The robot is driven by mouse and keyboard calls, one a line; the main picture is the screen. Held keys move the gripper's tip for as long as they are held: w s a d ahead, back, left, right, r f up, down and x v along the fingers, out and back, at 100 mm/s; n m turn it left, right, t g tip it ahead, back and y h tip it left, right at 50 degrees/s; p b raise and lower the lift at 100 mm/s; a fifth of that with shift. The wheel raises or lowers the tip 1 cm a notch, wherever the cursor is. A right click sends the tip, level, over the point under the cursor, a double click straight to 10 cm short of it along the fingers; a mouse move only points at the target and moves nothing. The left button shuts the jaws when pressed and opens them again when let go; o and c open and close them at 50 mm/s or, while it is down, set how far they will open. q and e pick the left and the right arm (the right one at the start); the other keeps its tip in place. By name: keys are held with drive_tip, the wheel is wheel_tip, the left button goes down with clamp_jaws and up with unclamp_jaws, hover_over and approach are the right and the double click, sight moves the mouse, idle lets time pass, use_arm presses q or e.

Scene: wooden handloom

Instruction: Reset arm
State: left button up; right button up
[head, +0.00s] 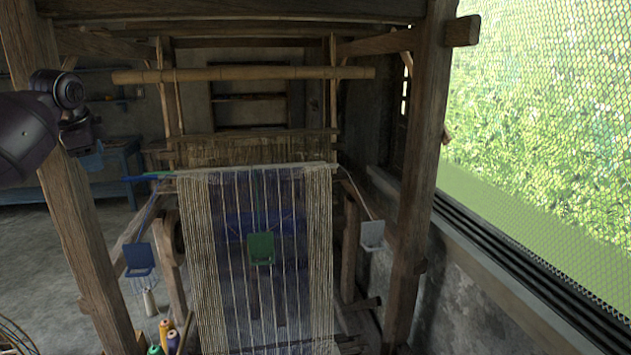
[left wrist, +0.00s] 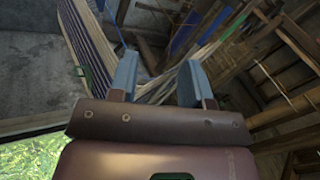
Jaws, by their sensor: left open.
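My left gripper (head: 88,152) is at the far left of the head view, in front of the loom's left post and well apart from the woven threads. In the left wrist view my left gripper (left wrist: 157,78) shows two blue-grey fingers spread apart, with nothing between them. The wooden loom (head: 420,170) fills the middle of the head view, with pale warp threads (head: 205,265) hanging down its front. My right gripper is in neither view.
Thread spools (head: 166,330) stand at the lower left. A blue table (head: 118,160) stands behind. A mesh window (head: 550,130) is at right.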

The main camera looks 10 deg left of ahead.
use_arm(q)
drive_tip(key=w+d+n+t, duration=0.2)
drive_tip(key=w+d+t, duration=0.5)
drive_tip(key=d, duration=0.2)
drive_tip(key=s+d+f+t+h, duration=0.2)
drive_tip(key=s+d+f, duration=0.1)
drive_tip(key=d+f, duration=0.55)
drive_tip(key=s+d+f+t+h, duration=0.1)
drive_tip(key=s+d+f+t, duration=0.15)
drive_tip(key=d+f, duration=0.6)
drive_tip(key=s+d+f+n+g+y+b, duration=0.1)
drive_tip(key=s+f+n+g, duration=0.4)
drive_tip(key=s+f, duration=3)
drive_tip(key=s+d+n, duration=0.1)
drive_tip(key=s+n, duration=0.2)
drive_tip(key=shift+s+d+f+b, duration=0.15)
drive_tip(key=shift+s+b, duration=0.1)
drive_tip(key=shift+b, duration=0.15)
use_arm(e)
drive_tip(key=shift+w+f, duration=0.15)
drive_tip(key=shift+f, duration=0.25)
